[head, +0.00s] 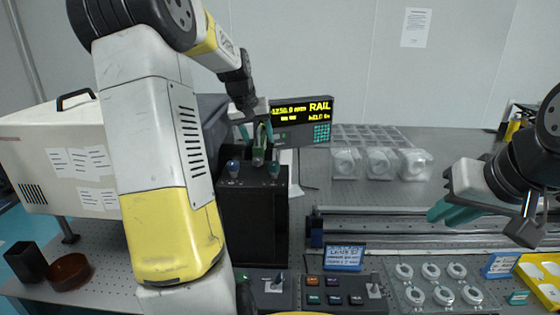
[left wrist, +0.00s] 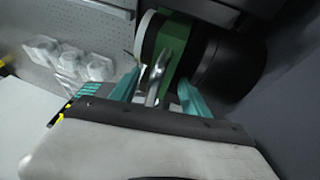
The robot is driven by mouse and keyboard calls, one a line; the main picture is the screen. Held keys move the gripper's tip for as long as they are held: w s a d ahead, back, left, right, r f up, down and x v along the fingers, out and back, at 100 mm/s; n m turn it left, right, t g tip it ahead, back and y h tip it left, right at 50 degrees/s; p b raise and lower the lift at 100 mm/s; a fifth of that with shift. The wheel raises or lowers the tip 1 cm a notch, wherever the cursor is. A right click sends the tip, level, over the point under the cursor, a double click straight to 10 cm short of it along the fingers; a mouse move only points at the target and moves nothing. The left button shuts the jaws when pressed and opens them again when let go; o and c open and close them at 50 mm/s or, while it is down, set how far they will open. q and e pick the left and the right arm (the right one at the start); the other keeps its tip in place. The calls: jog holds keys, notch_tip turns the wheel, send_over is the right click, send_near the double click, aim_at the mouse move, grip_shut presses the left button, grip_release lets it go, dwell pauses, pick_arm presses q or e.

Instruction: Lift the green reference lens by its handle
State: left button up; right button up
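The green reference lens (head: 259,155) stands at the black box's top, partly hidden by my left gripper. In the left wrist view it shows as a green band (left wrist: 177,48) on a dark round body, with a metal handle (left wrist: 157,78) rising toward me. My left gripper (head: 257,134) has its teal fingers on either side of this handle. In the left wrist view gaps show between the handle and the fingers (left wrist: 158,92), so it is open. My right gripper (head: 447,212) hangs at the right above the rail; its teal fingers overlap in view.
The black box (head: 254,215) has small knobs on top, near my left gripper. A lit RAIL display (head: 303,112) stands behind. Clear packaged parts (head: 380,163), a metal rail (head: 420,222) and several ring mounts (head: 431,270) occupy the right side.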

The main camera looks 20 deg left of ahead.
pick_arm(q)
grip_shut()
jog(key=shift+d, duration=0.1)
dwell(1.1)
